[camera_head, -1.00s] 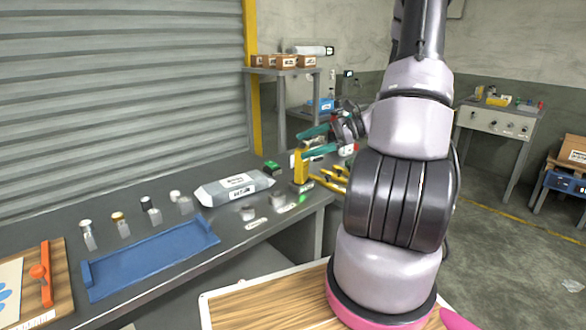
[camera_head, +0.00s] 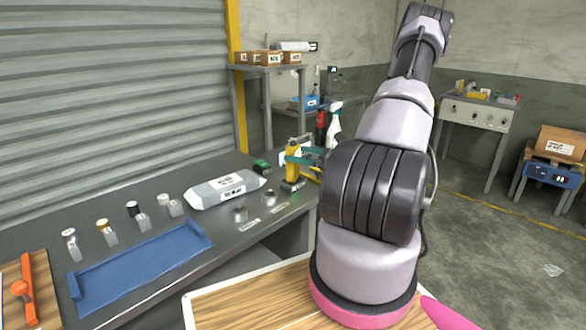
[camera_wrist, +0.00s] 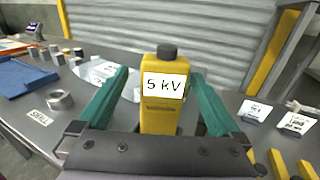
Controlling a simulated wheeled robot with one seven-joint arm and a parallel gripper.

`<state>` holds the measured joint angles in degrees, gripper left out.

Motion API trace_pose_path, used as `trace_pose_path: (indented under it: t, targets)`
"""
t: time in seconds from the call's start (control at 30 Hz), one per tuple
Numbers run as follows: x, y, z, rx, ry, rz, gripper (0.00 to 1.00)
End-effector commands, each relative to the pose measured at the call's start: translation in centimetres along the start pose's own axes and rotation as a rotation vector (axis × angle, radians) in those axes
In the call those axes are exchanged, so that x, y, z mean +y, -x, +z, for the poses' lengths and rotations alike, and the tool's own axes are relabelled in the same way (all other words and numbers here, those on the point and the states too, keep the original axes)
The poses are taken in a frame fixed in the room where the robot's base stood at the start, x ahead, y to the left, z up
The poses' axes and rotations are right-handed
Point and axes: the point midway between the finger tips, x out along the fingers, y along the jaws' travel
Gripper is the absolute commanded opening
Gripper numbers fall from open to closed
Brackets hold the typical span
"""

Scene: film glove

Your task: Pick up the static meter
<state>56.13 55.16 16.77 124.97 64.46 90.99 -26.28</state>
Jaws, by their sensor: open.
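The static meter appears to be the yellow upright block with a black knob on top and a "5 kV" label (camera_wrist: 161,112). In the wrist view it stands between my two teal fingers, with a slight gap visible on its right side; contact on the left is unclear. My gripper (camera_wrist: 160,78) is open around it. In the head view the yellow meter (camera_head: 291,168) stands near the far end of the grey bench, partly covered by the teal fingers of my gripper (camera_head: 303,156). The meter's lower part is hidden by my gripper in the wrist view.
Yellow-handled tools (camera_wrist: 292,165) and a white spray bottle (camera_head: 334,125) are close on the other side. A blue tray (camera_head: 140,262) lies nearer.

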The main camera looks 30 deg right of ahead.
Motion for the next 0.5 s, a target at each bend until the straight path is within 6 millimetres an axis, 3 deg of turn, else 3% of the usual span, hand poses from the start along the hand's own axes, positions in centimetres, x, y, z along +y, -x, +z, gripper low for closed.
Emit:
trace_pose_path:
  t: [0.3, 0.5]
  targets:
    - [-0.5, -4.4, 0.4, -0.001, 0.0, 0.004, 1.0]
    - [-0.5, -5.1, 0.4, 0.0, 0.0, 0.002, 1.0]
